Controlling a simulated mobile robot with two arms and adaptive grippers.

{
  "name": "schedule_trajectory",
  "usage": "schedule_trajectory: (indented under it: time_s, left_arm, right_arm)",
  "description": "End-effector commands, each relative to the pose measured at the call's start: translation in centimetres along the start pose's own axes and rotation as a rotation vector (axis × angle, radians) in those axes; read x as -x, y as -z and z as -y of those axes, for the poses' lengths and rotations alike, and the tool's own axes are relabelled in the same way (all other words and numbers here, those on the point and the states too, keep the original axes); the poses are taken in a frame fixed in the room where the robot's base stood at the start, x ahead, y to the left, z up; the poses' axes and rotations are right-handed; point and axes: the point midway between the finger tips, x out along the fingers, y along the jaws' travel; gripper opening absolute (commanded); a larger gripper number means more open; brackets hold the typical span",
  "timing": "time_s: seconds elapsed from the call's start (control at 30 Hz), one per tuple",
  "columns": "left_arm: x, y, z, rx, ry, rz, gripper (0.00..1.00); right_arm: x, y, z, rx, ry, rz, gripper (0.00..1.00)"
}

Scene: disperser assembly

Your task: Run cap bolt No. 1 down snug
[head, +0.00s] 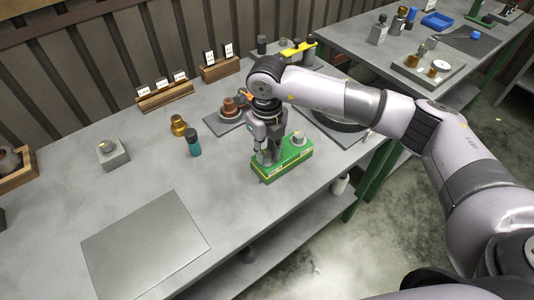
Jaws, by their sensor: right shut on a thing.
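My right gripper (267,158) points down over the left part of a green block fixture (292,166) at the table's front right. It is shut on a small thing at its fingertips. The fingers hide most of that thing, so I cannot tell whether it is cap bolt No. 1 or a tool. A metal part (298,138) stands on the fixture just right of the fingers. I cannot make out the bolt's seat or thread. My left gripper is not in view.
A teal-and-dark bottle (194,143), a brass part (179,125) and a grey block with a knob (112,152) stand to the left. A reddish-brown part (230,106) stands behind my gripper. A flat grey plate (145,245) lies front left. The table between is clear.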

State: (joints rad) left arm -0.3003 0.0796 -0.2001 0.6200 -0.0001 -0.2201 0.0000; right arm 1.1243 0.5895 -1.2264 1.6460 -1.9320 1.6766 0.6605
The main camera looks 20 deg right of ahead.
Motion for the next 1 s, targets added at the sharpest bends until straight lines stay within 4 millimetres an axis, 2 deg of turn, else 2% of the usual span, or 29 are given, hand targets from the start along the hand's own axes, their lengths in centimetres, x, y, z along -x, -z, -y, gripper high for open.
schedule_trajectory:
  time_s: [0.33,0.83,0.87,1.0]
  left_arm:
    - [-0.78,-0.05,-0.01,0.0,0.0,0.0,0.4]
    - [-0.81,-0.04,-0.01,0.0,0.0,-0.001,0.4]
    - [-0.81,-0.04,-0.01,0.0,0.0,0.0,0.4]
    - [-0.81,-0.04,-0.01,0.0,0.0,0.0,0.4]
  right_arm:
    - [0.11,-0.11,0.01,-0.123,0.0,0.004,0.0]
    - [0.21,-0.14,0.04,-0.14,0.0,0.005,0.0]
    - [0.21,-0.14,0.04,-0.14,0.0,0.005,0.26]
    - [0.17,-0.11,0.03,-0.14,0.0,0.004,0.35]
